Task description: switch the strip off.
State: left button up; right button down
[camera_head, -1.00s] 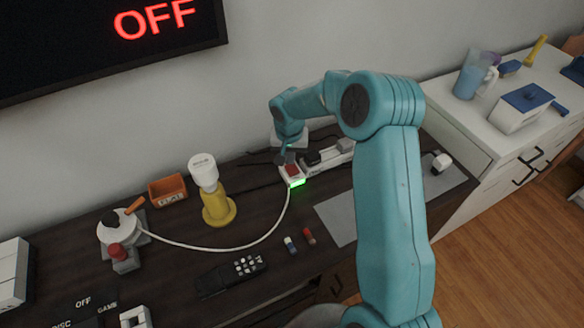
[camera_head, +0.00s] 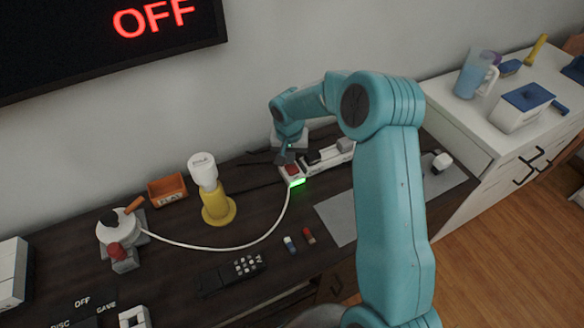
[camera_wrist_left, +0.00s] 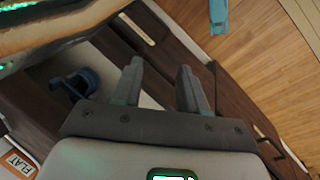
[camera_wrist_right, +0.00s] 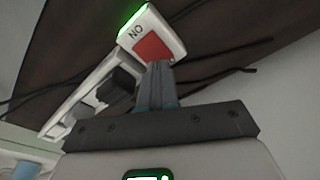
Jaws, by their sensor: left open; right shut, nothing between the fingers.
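The white power strip (camera_head: 317,167) lies on the dark desk near the wall, with a red switch (camera_head: 291,170) at its left end and a glowing green light (camera_head: 297,183). In the right wrist view the red switch (camera_wrist_right: 152,48) sits beside lettering that reads ON upside down, and the end glows green. My right gripper (camera_head: 285,159) is shut and empty, pointing down at the switch. Its fingertips (camera_wrist_right: 159,68) overlap the switch's near edge; I cannot tell whether they touch. My left gripper (camera_wrist_left: 160,75) is open and empty, shown only in its wrist view.
Dark plugs (camera_wrist_right: 117,86) sit in the strip. A white cable runs left to a grey device with a red knob (camera_head: 117,250). A yellow stand with a white top (camera_head: 217,208), an orange box (camera_head: 167,189) and a remote (camera_head: 231,274) are nearby. The wall screen (camera_head: 110,40) reads OFF.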

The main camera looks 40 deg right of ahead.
jog(key=shift+f+b, duration=0.6)
jog(key=shift+f, duration=0.1)
jog(key=shift+r, duration=0.1)
jog(key=shift+r+p, duration=1.95)
jog(key=shift+r, duration=1.55)
jog(key=shift+f, duration=0.1)
